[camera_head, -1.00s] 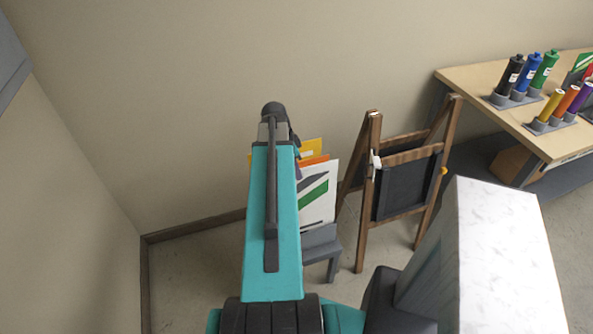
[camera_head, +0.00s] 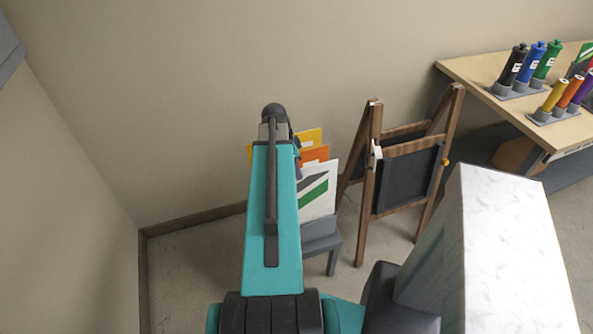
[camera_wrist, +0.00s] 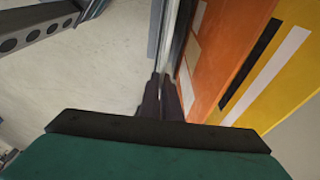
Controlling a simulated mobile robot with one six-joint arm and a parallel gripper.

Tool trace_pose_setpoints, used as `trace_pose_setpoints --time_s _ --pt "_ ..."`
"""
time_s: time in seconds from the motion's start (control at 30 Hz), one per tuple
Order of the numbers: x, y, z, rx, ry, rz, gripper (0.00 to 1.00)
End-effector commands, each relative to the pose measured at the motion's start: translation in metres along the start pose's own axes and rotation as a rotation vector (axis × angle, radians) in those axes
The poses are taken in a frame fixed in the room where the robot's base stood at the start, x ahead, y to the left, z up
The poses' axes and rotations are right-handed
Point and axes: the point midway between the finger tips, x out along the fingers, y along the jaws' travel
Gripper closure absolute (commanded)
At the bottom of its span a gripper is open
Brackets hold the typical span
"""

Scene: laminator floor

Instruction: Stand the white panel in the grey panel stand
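The white panel (camera_head: 317,192), with a grey and a green stripe, is upright at the front of the grey panel stand (camera_head: 322,240). Its lower edge meets the top of the stand; how deep it sits in a slot is hidden. In the wrist view, my gripper (camera_wrist: 161,92) has its dark fingertips close together on either side of a thin panel edge (camera_wrist: 176,35), seen edge-on, which looks like the white panel.
An orange panel (camera_head: 316,153) and a yellow panel (camera_head: 310,136) stand just behind the white one. A wooden easel (camera_head: 368,205) is close on the right. A table (camera_head: 470,73) with bottles is farther right. A wall is behind; floor is clear at left.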

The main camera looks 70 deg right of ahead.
Motion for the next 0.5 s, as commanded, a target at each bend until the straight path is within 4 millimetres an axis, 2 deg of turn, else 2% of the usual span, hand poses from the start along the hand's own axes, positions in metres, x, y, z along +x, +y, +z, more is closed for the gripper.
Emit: trace_pose_setpoints --time_s 0.2,0.5 --pt "0.0107 0.0001 0.0025 0.0 0.0 0.0 1.0" --pt "0.0121 0.0001 0.0028 0.0 0.0 0.0 1.0"
